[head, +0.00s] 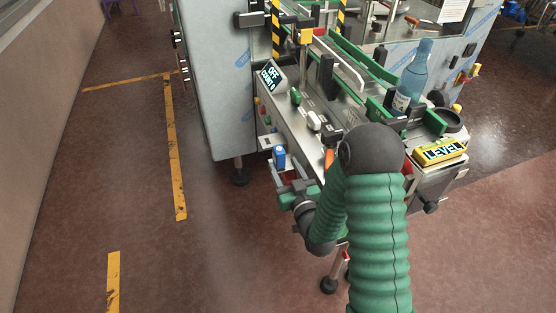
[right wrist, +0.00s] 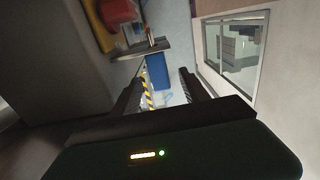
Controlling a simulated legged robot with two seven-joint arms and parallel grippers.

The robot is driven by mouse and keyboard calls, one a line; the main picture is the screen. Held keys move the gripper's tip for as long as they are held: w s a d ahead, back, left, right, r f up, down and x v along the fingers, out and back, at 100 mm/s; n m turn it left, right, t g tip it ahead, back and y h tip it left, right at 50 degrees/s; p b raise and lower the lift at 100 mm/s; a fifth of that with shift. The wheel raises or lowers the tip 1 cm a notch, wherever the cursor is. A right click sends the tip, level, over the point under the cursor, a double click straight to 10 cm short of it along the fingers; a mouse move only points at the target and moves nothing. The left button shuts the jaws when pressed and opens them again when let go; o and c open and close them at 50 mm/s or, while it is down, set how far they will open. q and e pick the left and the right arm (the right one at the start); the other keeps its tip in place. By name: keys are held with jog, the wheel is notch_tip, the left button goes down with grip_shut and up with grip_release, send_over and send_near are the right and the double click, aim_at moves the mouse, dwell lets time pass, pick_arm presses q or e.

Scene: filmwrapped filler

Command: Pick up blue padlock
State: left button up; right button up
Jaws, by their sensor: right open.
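The blue padlock (head: 279,157) is at the left front end of the machine, beside its lower front edge. In the right wrist view a blue block that looks like the padlock (right wrist: 157,70) shows beyond and between the fingertips. My right gripper (head: 287,183) is just below and in front of the padlock in the head view, partly hidden by my own arm. In the right wrist view its two dark fingers (right wrist: 162,82) are apart, with nothing held. Whether a finger touches the padlock cannot be told. My left gripper is not in view.
The steel machine (head: 300,130) carries a display (head: 270,76), several knobs, a blue bottle (head: 412,75) and a yellow level (head: 438,151). A grey cabinet (head: 217,90) stands to the left. The floor at left, with yellow tape (head: 175,150), is clear.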

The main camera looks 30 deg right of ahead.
aim_at(281, 160)
jog(key=x, duration=0.6)
jog(key=shift+s+d, duration=0.1)
jog(key=shift+d, duration=0.05)
jog(key=shift+s+r, duration=0.1)
jog(key=shift+c, duration=1.4)
grip_shut()
